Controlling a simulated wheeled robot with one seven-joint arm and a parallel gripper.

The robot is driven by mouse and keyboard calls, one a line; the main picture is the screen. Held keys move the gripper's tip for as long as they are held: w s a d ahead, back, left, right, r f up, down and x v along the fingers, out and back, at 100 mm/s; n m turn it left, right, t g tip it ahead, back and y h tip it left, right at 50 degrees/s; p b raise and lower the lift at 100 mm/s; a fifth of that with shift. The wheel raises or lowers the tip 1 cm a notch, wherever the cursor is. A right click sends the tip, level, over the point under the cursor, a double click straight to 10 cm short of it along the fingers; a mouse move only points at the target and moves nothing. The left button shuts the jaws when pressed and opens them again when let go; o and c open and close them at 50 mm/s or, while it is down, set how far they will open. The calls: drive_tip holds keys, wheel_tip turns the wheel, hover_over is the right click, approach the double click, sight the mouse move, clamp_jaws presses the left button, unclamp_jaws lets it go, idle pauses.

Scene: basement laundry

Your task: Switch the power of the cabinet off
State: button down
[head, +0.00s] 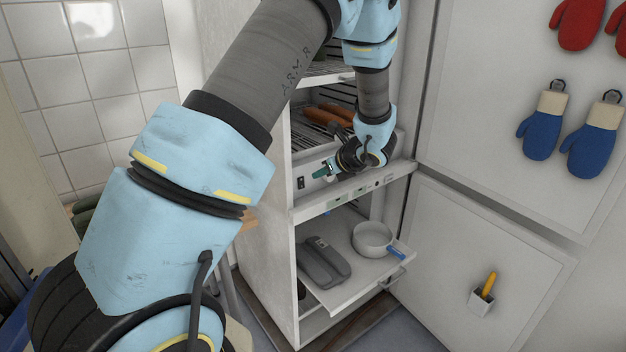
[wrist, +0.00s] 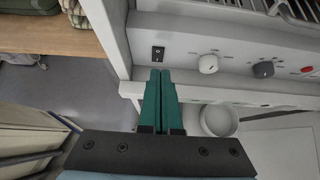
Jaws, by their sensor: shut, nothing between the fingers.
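The white cabinet (head: 266,270) stands in the middle of the head view, with a control panel across its front between the upper racks and the lower shelf. A small black power switch (head: 300,183) sits at the panel's left end. In the wrist view the switch (wrist: 157,53) is just above my fingertips, left of the knobs. My gripper (head: 322,172) is shut and empty, its green fingers together. In the wrist view its tips (wrist: 161,71) are just below the switch; I cannot tell whether they touch the panel. Which way the switch is set is too small to tell.
A white knob (wrist: 208,64), a dark knob (wrist: 263,69) and a red button (wrist: 307,70) line the panel to the right. Below, a pulled-out shelf (head: 345,292) holds a white pot (head: 373,240) and a grey item (head: 323,263). Open doors with mitts (head: 541,138) stand at right.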

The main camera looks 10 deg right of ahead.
drive_tip(key=s+d+r, duration=0.2)
drive_tip(key=s+r, duration=0.2)
drive_tip(key=r, duration=0.1)
drive_tip(key=shift+r+b, duration=0.3)
drive_tip(key=shift+b, duration=0.15)
drive_tip(key=shift+a, duration=0.1)
